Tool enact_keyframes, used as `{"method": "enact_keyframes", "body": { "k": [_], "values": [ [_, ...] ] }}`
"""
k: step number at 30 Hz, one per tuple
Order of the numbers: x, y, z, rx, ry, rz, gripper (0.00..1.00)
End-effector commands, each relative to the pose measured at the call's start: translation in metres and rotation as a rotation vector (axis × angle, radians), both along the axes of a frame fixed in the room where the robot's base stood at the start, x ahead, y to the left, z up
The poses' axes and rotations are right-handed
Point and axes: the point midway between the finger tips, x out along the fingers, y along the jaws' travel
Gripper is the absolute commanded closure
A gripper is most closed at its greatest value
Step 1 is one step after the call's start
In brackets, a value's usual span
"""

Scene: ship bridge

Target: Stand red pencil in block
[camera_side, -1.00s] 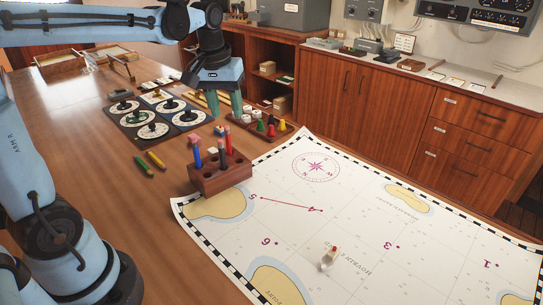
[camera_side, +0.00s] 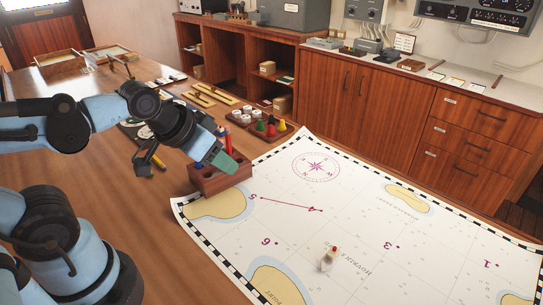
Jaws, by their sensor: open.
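The brown wooden block (camera_side: 207,187) with holes sits at the left edge of the chart. A red pencil (camera_side: 228,139) shows upright above my gripper, at the block's back right; its lower end is hidden. My gripper (camera_side: 228,164) is tilted, its green fingertip in front of the block's top from this view. It is open and seems empty, though the far finger is hidden. It covers most of the block's holes and the other pencils in them.
The white chart (camera_side: 340,215) covers the table's right, with a small white and red piece (camera_side: 328,257) on it. A tray of coloured pegs (camera_side: 262,126) stands behind the block.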

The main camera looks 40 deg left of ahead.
Motion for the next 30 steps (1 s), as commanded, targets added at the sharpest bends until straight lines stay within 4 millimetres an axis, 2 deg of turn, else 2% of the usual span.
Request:
{"method": "enact_keyframes", "body": {
  "k": [2, 5, 8, 12, 16, 21, 25, 30],
  "values": [
    [0.000, 0.000, 0.000, -0.001, 0.001, 0.001, 0.53],
    [0.000, 0.005, 0.003, -0.001, 0.006, 0.017, 0.38],
    [-0.002, 0.022, 0.013, -0.001, 0.025, 0.079, 0.23],
    [-0.014, 0.061, 0.037, -0.009, 0.075, 0.219, 0.01],
    [-0.031, 0.090, 0.059, -0.021, 0.116, 0.336, 0.00],
    [-0.048, 0.109, 0.075, -0.033, 0.149, 0.426, 0.00],
    [-0.050, 0.112, 0.076, -0.036, 0.156, 0.440, 0.00],
    [-0.043, 0.115, 0.062, -0.035, 0.155, 0.439, 0.00]
  ]
}}
